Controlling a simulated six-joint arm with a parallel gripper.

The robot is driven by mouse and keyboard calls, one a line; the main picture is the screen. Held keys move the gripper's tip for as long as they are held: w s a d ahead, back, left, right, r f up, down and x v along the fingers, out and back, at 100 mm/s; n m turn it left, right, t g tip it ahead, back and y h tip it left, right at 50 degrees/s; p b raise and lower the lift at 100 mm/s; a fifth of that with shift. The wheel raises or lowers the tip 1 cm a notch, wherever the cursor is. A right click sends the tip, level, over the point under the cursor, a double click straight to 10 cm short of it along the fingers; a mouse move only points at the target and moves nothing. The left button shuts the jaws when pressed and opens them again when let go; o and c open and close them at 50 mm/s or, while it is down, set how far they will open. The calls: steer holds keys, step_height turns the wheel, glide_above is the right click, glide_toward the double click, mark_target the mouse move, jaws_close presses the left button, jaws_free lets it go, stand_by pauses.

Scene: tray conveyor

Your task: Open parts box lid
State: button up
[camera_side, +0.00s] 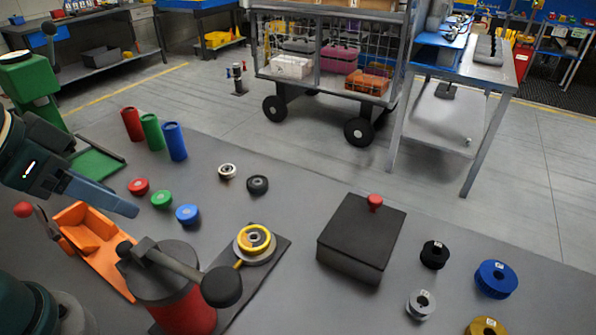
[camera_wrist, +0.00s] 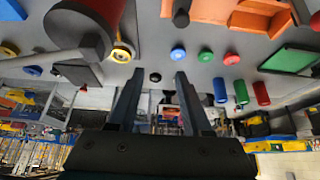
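The parts box is a black box (camera_side: 350,258) on the grey table, right of centre in the side view. Its flat black lid (camera_side: 360,228) is shut on top, with a red knob (camera_side: 375,202) at the far edge. My gripper (camera_side: 126,207) is at the left of the side view, above the table and well away from the box. In the wrist view, my gripper's two fingers (camera_wrist: 158,76) are spread apart with nothing between them.
A red cylinder with a black lever (camera_side: 178,283) and a yellow-ringed part (camera_side: 255,240) stand between my gripper and the box. An orange tray (camera_side: 92,240) is at left. Red, green and blue cylinders (camera_side: 152,133) stand behind. Several pulley-like discs (camera_side: 495,279) lie right of the box.

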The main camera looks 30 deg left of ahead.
mark_target(372, 200)
steer(key=w+d+r+t+h, duration=0.1)
steer(key=w+d+r+t, duration=0.2)
steer(key=w, duration=0.4)
steer(key=w+d+r+m+t+h, duration=0.1)
steer(key=w+d+r+t, duration=0.15)
steer(key=w, duration=0.45)
steer(key=w+d+r+t+h, duration=0.1)
steer(key=w+d+r+t, duration=0.25)
steer(key=w, duration=0.25)
steer(key=w+d+f+m+h, duration=0.1)
steer(key=w+d+f+m, duration=0.1)
steer(key=w+d+f, duration=0.4)
steer(key=s+d+f+g, duration=0.1)
steer(key=d+f, duration=0.1)
steer(key=f, duration=0.1)
steer(key=s+d+f+m, duration=0.1)
steer(key=s+d+f, duration=0.1)
steer(key=f, duration=0.2)
steer(key=s+d+f+g+h, duration=0.1)
steer(key=d+f, duration=0.2)
steer(key=f, duration=0.1)
steer(key=shift+s+f+g, duration=0.2)
steer(key=shift+s+g, duration=0.1)
steer(key=shift+s, duration=0.1)
steer(key=shift+w+d+m, duration=0.1)
steer(key=shift+d+m, duration=0.15)
steer(key=shift+m, duration=0.05)
steer(key=shift+x, duration=2.3)
jaws_close()
